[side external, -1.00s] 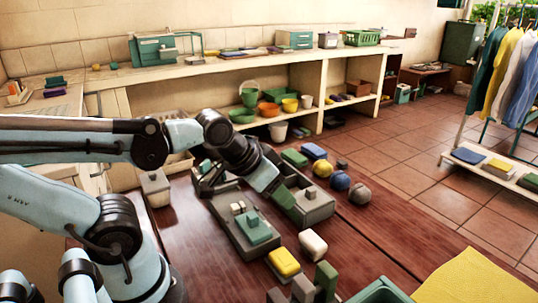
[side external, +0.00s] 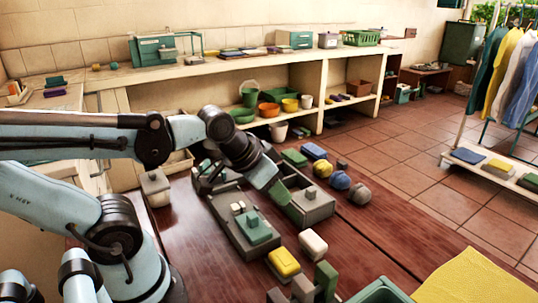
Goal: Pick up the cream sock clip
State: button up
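My gripper (side external: 290,212) points down over the divided grey tray (side external: 235,238) on the dark red wooden table. Its end is at the near part of the tray's right compartment, beside a small grey block (side external: 310,193). The fingers are too small and dark to tell whether they are open or shut, or whether anything is between them. No sock clip can be made out for certain. Small pale pieces (side external: 238,207) lie in the left compartment, by a stacked teal block (side external: 255,230). A rounded cream block (side external: 313,243) lies on the table in front of the tray.
A yellow sponge-like block (side external: 284,262) sits near the tray's front. Yellow, blue and brown balls (side external: 340,181) lie to its right. Upright green and grey blocks (side external: 325,278) and a green crate (side external: 380,291) are nearer. A lidded jar (side external: 155,187) stands at left.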

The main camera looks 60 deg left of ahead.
aim_at(238, 205)
jog(key=s+a+r+g, duration=0.25)
jog(key=a+g, duration=0.45)
jog(key=a, duration=0.5)
jog(key=shift+m, duration=0.3)
jog(key=shift+s+f, duration=0.15)
jog(key=shift+f, duration=6.1)
grip_shut()
jog(key=shift+r, duration=0.1)
